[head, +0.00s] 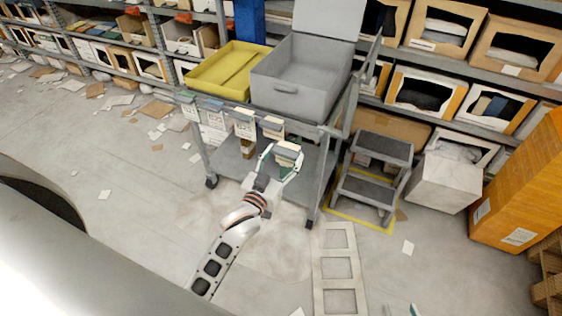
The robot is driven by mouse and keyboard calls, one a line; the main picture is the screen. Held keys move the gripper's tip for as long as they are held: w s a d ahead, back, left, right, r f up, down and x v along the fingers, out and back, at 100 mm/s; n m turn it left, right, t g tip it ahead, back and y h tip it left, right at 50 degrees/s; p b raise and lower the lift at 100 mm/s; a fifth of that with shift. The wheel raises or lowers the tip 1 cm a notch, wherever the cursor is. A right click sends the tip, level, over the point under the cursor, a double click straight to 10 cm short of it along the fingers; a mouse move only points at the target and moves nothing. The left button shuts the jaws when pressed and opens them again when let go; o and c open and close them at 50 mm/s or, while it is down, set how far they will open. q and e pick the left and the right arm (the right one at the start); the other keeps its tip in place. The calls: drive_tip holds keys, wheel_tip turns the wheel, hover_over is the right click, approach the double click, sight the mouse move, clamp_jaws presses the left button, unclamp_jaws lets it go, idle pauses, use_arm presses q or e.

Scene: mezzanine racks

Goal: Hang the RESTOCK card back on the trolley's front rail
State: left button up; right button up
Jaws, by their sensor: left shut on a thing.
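The grey trolley (321,128) stands in the middle, with several cards hanging along its front rail. My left gripper (282,155) is shut on a small pale card with a dark band (287,150), taken as the RESTOCK card; its lettering is too small to read. The held card is in front of the trolley's right front part, just right of and below the nearest hanging card (272,127). Whether it touches the rail cannot be told. Only the fingertips of my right gripper (400,310) show at the bottom edge, apart, with nothing seen between them.
A yellow tray (218,76) and an open grey bin (291,92) stand on the trolley. A grey step stool (378,163) is close on the right, with a white box (446,180) beyond. A pale slotted frame (338,270) lies on the floor. Paper scraps litter the left floor.

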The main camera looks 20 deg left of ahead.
sight(289, 146)
use_arm(q)
drive_tip(key=shift+w+b, duration=0.85)
drive_tip(key=shift+w, duration=1.35)
drive_tip(key=shift+w+d+f+b, duration=0.1)
drive_tip(key=shift+w+b, duration=0.95)
drive_tip(key=shift+w, duration=1.15)
drive_tip(key=shift+w+d+f+b, duration=0.1)
drive_tip(key=shift+w+b, duration=0.95)
drive_tip(key=shift+w, duration=1.15)
drive_tip(key=shift+w+f, duration=0.1)
drive_tip(key=shift+f, duration=0.05)
